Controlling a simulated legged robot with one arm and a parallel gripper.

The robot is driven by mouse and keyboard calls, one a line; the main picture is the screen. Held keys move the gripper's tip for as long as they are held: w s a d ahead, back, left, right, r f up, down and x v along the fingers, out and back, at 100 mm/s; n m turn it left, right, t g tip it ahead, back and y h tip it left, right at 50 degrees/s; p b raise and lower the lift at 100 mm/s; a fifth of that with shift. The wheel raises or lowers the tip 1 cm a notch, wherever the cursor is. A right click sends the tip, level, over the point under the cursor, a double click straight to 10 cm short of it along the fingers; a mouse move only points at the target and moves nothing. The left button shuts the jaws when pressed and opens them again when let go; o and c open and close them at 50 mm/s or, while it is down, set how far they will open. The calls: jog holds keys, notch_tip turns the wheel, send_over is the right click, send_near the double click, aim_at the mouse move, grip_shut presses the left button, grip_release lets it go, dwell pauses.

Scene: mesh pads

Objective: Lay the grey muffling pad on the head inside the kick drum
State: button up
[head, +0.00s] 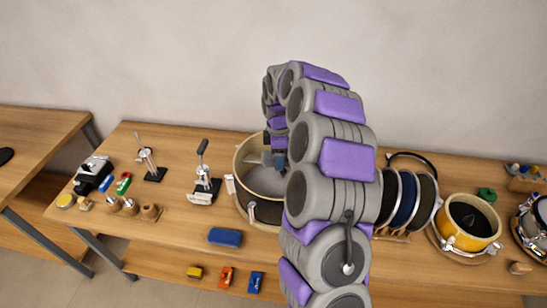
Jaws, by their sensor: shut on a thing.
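The kick drum (239,186) is an open, pale wood-rimmed shell at the middle of the table, with a grey floor inside. My gripper (273,160) reaches down into its opening from above, near the back of the shell. It is shut on a small blue-grey piece, which looks like the muffling pad (263,158). The piece is small and partly hidden, and I cannot tell whether it touches the head. My grey and purple arm covers the drum's right side.
Two pedals (204,187) stand left of the drum, and a blue block (225,237) lies in front. To the right are a rack of discs (407,196), a yellow drum (468,221) and a green piece (487,194). Small blocks lie on the lower shelf (310,289).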

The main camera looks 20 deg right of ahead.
jog(key=shift+a+r, duration=0.1)
jog(key=shift+a, duration=0.6)
jog(key=shift+d+f+p, duration=0.2)
jog(key=shift+d+p, duration=0.1)
jog(key=shift+d, duration=0.1)
jog(key=f, duration=0.1)
jog(key=d+f, duration=0.1)
jog(key=shift+d+f, duration=0.15)
jog(key=shift+f, duration=0.25)
notch_tip(320, 180, down, 4)
jog(key=a+f, duration=0.1)
jog(key=a, duration=0.1)
jog(key=b, duration=0.2)
send_over(278, 194)
jog(key=s+a, duration=0.2)
jog(key=s, duration=0.1)
jog(key=f, duration=1.3)
jog(key=shift+s+d, duration=0.15)
jog(key=shift+s, duration=0.05)
jog(key=shift+a+f+b, duration=0.2)
jog(key=shift+f+b, duration=0.15)
jog(key=shift+f, duration=0.45)
jog(key=o, duration=1.1)
